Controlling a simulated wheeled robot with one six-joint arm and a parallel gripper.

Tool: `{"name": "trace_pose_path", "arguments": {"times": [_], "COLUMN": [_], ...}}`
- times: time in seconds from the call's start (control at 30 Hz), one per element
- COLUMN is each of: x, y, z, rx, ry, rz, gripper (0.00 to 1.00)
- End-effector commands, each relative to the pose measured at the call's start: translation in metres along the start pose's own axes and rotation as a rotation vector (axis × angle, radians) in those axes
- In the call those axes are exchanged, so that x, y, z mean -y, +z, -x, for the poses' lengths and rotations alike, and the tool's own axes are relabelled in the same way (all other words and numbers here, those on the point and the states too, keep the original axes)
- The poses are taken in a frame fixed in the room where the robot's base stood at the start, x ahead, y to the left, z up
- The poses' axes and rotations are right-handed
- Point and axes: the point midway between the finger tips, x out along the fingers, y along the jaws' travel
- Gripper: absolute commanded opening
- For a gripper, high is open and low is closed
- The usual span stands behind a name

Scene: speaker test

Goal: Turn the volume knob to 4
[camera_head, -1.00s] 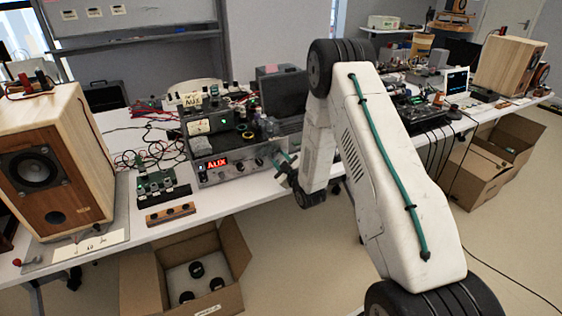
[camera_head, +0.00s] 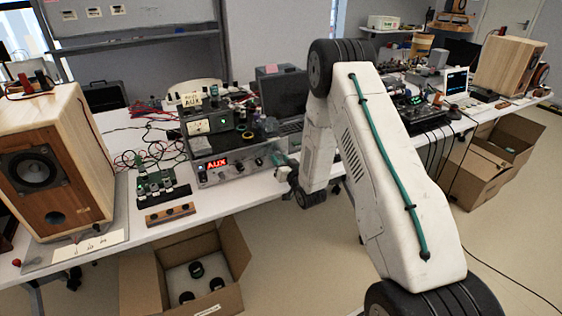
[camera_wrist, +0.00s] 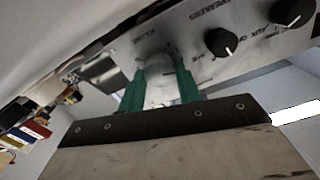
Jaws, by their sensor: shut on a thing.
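The silver volume knob (camera_wrist: 158,82) sits on the front panel of the grey amplifier (camera_head: 208,178), under a "VOLUME" label. In the wrist view, my gripper (camera_wrist: 160,72) has one green finger on each side of the knob and is shut on it. The knob's pointer and the scale numbers cannot be read. In the head view, my gripper (camera_head: 279,160) is at the right end of the amplifier's front, and the knob itself is hidden. The amplifier's red display reads "AUX".
Two black knobs (camera_wrist: 221,42) sit to the right on the panel in the wrist view. A wooden speaker (camera_head: 55,165) and a small circuit board (camera_head: 158,184) stand left of the amplifier. An open cardboard box (camera_head: 235,255) is on the floor below the table.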

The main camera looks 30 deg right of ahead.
Motion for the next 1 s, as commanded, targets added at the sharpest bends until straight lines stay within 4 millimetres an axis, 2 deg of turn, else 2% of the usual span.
{"name": "trace_pose_path", "arguments": {"times": [0.6, 1.0], "x": [-0.0012, -0.0017], "y": [0.0002, 0.0004], "z": [0.0000, 0.0000], "rx": [0.000, -0.001], "ry": [0.000, 0.000], "rz": [-0.568, -0.802], "gripper": [0.11, 0.11]}}
